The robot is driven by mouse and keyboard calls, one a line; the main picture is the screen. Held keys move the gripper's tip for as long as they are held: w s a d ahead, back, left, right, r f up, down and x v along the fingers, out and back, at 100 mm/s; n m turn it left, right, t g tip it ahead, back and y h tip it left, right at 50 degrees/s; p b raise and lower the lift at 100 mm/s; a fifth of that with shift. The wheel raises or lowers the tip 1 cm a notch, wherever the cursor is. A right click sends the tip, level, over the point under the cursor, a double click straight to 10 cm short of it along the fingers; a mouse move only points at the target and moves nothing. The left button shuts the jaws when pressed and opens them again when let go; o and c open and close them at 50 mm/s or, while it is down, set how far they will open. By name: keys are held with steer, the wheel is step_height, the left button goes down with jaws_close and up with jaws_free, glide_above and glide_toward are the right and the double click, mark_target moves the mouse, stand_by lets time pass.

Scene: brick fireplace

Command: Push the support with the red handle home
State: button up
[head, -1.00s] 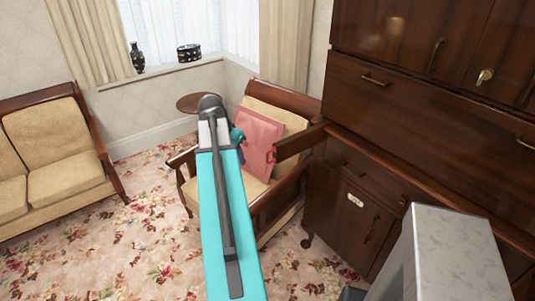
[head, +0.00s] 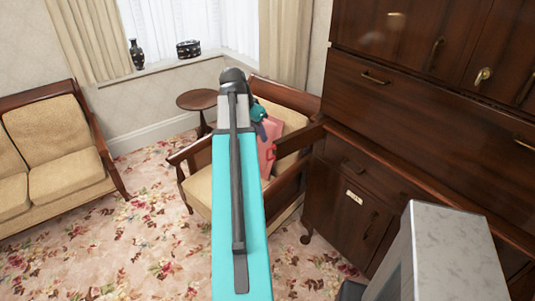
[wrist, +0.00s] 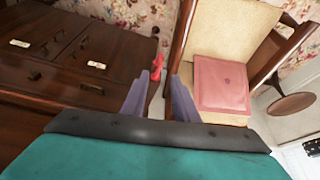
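The support (head: 296,144) is a dark wooden bar standing out from the bureau's front, over the armchair's side in the head view. Its red handle (head: 269,153) is at its outer end. The red handle also shows in the wrist view (wrist: 157,68), just beyond and between the fingertips. My gripper (head: 269,130) is above the handle in the head view, partly hidden by my arm. In the wrist view my gripper (wrist: 160,82) has its two purple fingers apart with nothing between them. I cannot tell whether it touches the handle.
The dark bureau (head: 420,105) stands at the right. A beige armchair (head: 198,190) with a pink cushion (wrist: 220,84) is close beside the support. A small round table (head: 197,100) is behind it. A sofa (head: 55,150) stands left, with free carpet (head: 120,240) between.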

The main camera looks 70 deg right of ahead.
mark_target(267, 153)
steer(key=shift+p+x, duration=1.85)
steer(key=shift+x, duration=4.85)
steer(key=shift+d, duration=0.1)
jaws_close()
